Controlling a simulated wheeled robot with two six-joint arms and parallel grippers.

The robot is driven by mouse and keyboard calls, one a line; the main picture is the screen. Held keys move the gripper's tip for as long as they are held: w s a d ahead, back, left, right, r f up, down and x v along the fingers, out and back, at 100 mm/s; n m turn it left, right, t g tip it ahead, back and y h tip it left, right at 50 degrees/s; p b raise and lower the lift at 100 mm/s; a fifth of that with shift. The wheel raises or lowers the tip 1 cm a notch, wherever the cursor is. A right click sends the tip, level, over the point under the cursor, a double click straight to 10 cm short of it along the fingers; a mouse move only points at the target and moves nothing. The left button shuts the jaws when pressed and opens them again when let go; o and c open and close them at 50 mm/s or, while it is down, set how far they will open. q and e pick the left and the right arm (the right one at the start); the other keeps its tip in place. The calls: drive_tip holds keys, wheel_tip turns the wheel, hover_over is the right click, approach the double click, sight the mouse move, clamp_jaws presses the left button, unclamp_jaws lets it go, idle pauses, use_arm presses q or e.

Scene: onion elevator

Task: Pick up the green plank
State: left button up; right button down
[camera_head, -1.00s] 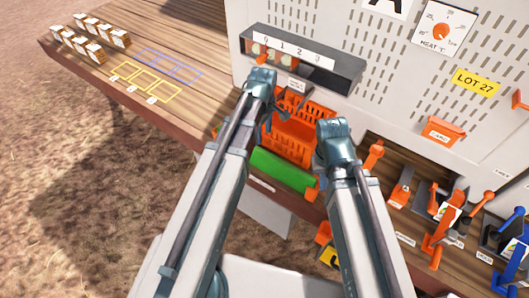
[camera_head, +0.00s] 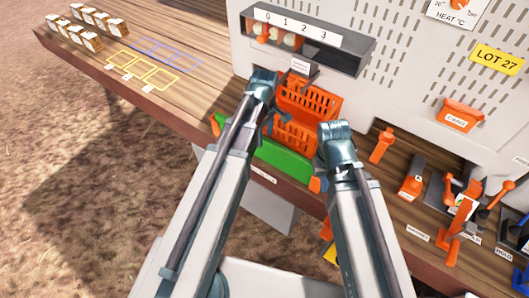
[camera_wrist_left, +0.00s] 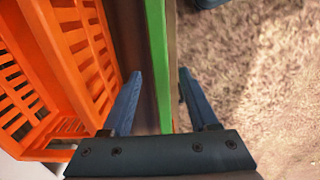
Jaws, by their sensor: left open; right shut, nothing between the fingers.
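The green plank (camera_head: 283,159) lies lengthwise along the front edge of the wooden table, in front of the orange crate (camera_head: 308,101). My left arm hides part of it, and a green end shows left of that arm. In the left wrist view, the plank (camera_wrist_left: 158,55) shows as a narrow green strip running between the two fingers of my open left gripper (camera_wrist_left: 160,80). The fingers stand apart on either side of it. My left gripper (camera_head: 264,100) is above the crate side of the plank in the head view. My right gripper (camera_head: 335,145) is shut and empty near the plank's right end.
The orange crate wall (camera_wrist_left: 75,50) is close beside my left gripper. A grey numbered rack (camera_head: 340,57) sits on the panel behind. Orange levers (camera_head: 382,145) stand on the table to the right. Small boxes (camera_head: 88,38) stand at the far left. Bare ground lies in front.

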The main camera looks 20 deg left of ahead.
sight(264, 143)
use_arm(q)
wheel_tip(264, 143, down, 5)
drive_tip(key=b, duration=0.5)
drive_tip(key=shift+f, duration=0.15)
drive_tip(key=shift+s, duration=0.1)
clamp_jaws()
idle(1.2)
